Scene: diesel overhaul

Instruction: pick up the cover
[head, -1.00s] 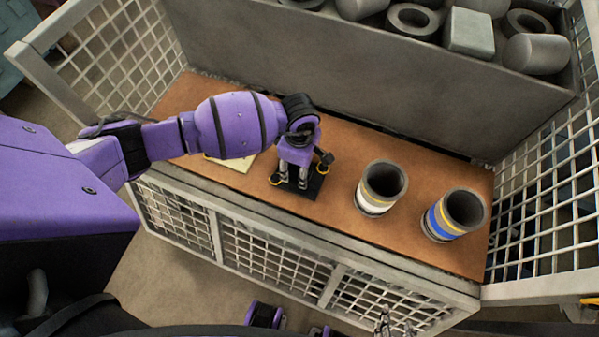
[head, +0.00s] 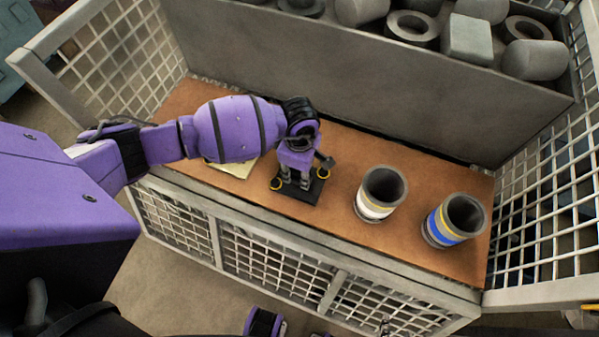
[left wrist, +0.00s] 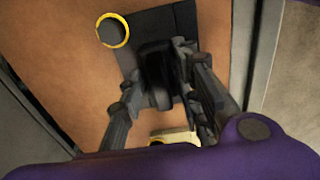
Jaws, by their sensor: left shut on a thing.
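The cover (head: 297,190) appears to be the flat black plate lying on the brown bench top, with a dark raised block in its middle. It also shows in the left wrist view (left wrist: 180,22). My left gripper (head: 293,182) points down over it. In the left wrist view my left gripper (left wrist: 155,95) has its fingers on both sides of the dark block and is shut on it. The plate looks level on the bench; any gap beneath it cannot be told. Only a small tip of my right gripper (head: 385,326) shows at the bottom edge.
A white-banded cylinder (head: 381,194) and a blue-banded cylinder (head: 454,221) stand to the right. A cream pad (head: 235,169) lies left, partly under my arm. A grey wall (head: 370,90) and bin of metal parts lie behind; mesh panels flank the bench.

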